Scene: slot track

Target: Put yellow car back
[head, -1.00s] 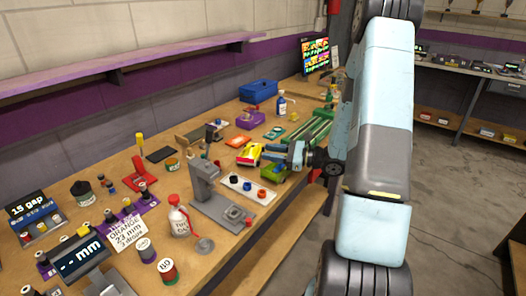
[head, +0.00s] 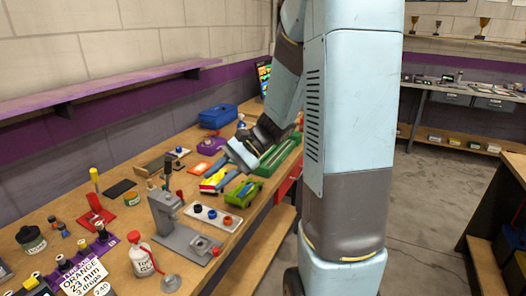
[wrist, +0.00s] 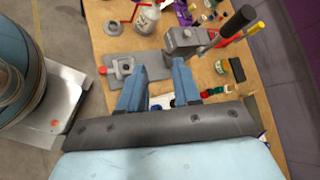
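The yellow car (head: 213,181), with white and red parts, sits on the workbench in the head view, left of a green car (head: 243,192). A light blue piece lies close along its right side. My gripper (head: 232,153) is above and behind the yellow car in the head view, tilted down to the left. In the wrist view my gripper (wrist: 160,70) has its two blue fingers spread apart, with nothing held between them. I cannot make out the yellow car in the wrist view.
A grey press (head: 172,220) and a white strip with coloured knobs (head: 212,217) stand in front of the cars. A blue bin (head: 218,116) and a purple box (head: 210,145) are farther back. A white bottle (head: 141,260) stands near the front.

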